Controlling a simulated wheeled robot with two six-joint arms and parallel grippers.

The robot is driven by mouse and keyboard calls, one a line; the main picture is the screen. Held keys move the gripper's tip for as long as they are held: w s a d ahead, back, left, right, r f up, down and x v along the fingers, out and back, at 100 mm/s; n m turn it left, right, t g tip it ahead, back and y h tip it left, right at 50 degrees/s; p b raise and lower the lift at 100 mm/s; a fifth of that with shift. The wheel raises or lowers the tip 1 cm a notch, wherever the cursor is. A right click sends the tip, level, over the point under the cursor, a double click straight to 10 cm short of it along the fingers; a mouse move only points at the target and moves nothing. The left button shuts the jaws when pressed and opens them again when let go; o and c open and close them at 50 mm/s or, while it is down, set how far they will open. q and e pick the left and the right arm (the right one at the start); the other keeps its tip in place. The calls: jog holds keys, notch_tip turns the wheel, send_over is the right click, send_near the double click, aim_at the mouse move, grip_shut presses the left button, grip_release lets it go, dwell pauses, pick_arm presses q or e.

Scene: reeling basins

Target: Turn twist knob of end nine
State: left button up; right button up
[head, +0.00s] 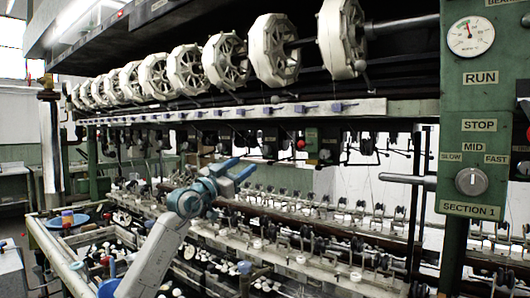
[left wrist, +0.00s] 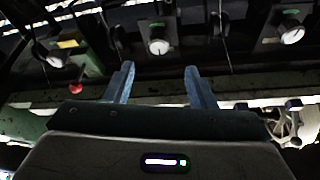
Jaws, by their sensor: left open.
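A row of small dark boxes with pale round twist knobs hangs under the reel beam. In the left wrist view one pale knob (left wrist: 159,47) lies ahead, between the lines of my two blue fingers. Another knob (left wrist: 291,35) is to the right and another (left wrist: 53,58) to the left, beside a red ball (left wrist: 76,88). No end number is readable, so I cannot tell which is end nine. My left gripper (head: 241,168) is open and empty, below the beam; it also shows in the left wrist view (left wrist: 158,72). My right gripper is not in view.
White octagonal reels (head: 274,51) line the beam above. A green post (head: 466,120) at right carries a gauge and a SECTION 1 speed dial (head: 471,181). Below lies a long bench of basins and fittings (head: 300,262). Thin threads hang near the knobs.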

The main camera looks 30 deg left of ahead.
aim_at(263, 151)
pick_arm(q)
jog(key=p+x, duration=0.2)
jog(key=x, duration=0.6)
jog(key=shift+w+d+r, duration=0.1)
jog(key=shift+w, duration=0.05)
jog(key=shift+w+d+r+p, duration=0.1)
jog(key=shift+w+r+p, duration=0.1)
jog(key=shift+w+p, duration=0.3)
jog(key=shift+w, duration=0.1)
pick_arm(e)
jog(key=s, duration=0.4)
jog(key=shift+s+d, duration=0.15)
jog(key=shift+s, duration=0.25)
pick_arm(q)
jog(key=shift+c, duration=0.4)
jog(key=c, duration=0.9)
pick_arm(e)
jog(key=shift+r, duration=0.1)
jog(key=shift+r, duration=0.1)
